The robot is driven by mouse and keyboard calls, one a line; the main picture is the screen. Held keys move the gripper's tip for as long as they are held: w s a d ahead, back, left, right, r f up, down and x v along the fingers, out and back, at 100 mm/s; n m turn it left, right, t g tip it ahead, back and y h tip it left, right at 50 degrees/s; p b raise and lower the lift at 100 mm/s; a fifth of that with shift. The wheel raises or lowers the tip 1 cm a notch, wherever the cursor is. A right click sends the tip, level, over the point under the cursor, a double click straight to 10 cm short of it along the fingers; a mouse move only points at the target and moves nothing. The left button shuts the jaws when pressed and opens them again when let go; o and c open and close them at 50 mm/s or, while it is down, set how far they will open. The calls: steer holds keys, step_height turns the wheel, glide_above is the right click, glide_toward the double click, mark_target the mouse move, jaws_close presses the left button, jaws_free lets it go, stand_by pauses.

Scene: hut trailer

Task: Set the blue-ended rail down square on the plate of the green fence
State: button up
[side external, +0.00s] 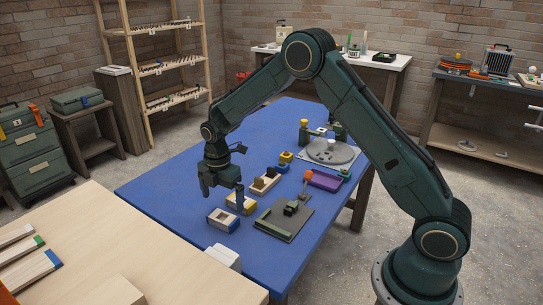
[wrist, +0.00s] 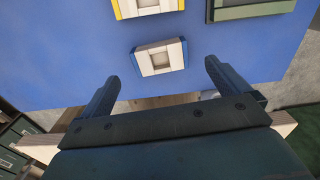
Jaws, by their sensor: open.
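A long pale wooden rail with a blue end (side external: 31,272) lies on the pale bench at the lower left of the side view. The green fence (side external: 268,220) stands on a dark flat plate (side external: 283,235) at the near end of the blue table. A small dark block sits on that plate. My gripper (side external: 222,198) points down over the blue table, left of the plate and away from the rail. In the wrist view my gripper (wrist: 162,70) has its fingers wide apart with nothing held between them. The rail cannot be made out in the wrist view.
A pale block with blue edges (side external: 223,220) and a yellow-edged one (side external: 241,203) lie near my gripper. A green-ended rail (side external: 22,248) lies beside the blue-ended one. A white block (side external: 223,257) stands by the table edge. The blue table's left part is clear.

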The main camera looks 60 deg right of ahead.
mark_target(224, 219)
steer(key=shift+f, duration=0.3)
steer(key=shift+f, duration=2.55)
steer(key=c, duration=1)
steer(key=shift+w+r, duration=0.1)
step_height(224, 219, up, 20)
